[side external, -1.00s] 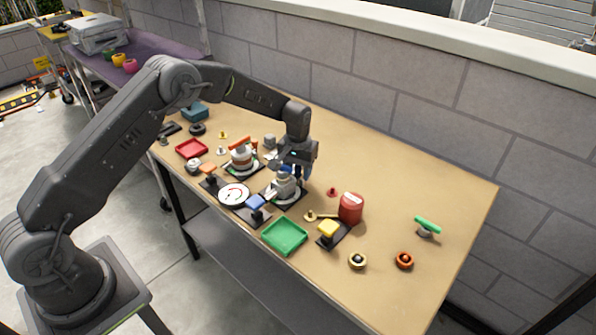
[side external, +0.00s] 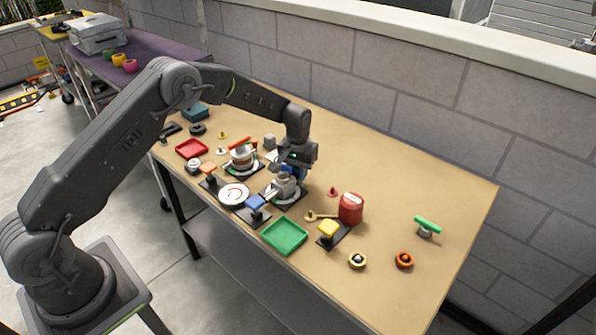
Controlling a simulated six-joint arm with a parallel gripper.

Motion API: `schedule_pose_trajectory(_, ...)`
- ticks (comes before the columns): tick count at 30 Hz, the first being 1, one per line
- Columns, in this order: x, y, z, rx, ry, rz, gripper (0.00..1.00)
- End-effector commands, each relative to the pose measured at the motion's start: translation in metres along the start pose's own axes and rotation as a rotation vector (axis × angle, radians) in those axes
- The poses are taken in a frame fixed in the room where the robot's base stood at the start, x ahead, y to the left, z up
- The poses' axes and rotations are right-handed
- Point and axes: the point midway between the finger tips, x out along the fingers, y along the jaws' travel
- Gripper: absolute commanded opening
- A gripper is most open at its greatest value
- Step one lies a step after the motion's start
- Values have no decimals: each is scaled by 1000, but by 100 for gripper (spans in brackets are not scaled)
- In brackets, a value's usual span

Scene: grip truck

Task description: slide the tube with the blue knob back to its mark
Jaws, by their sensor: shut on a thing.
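A grey device (side external: 284,187) with a round, pale base stands on a dark plate near the middle of the table. My gripper (side external: 291,174) is directly over it, pointing down. Blue shows between the fingers at the top of the device, and the gripper is shut on this blue knob. The fingers hide most of the knob. The tube under it is partly hidden, and I cannot make out its mark at this size. A similar device with an orange-red top (side external: 242,156) stands to the left on its own dark plate.
A blue-topped button (side external: 255,202) and a white dial (side external: 233,194) stand close in front. A green tray (side external: 284,236), a yellow-topped button (side external: 328,229) and a red canister (side external: 351,208) are nearby.

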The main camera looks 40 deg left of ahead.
Motion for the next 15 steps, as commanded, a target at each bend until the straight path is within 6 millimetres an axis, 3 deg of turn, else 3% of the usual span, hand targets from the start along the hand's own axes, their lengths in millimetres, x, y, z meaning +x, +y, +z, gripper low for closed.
schedule_pose_trajectory(15, 0, 6, -20, -2, -1, -1, 0)
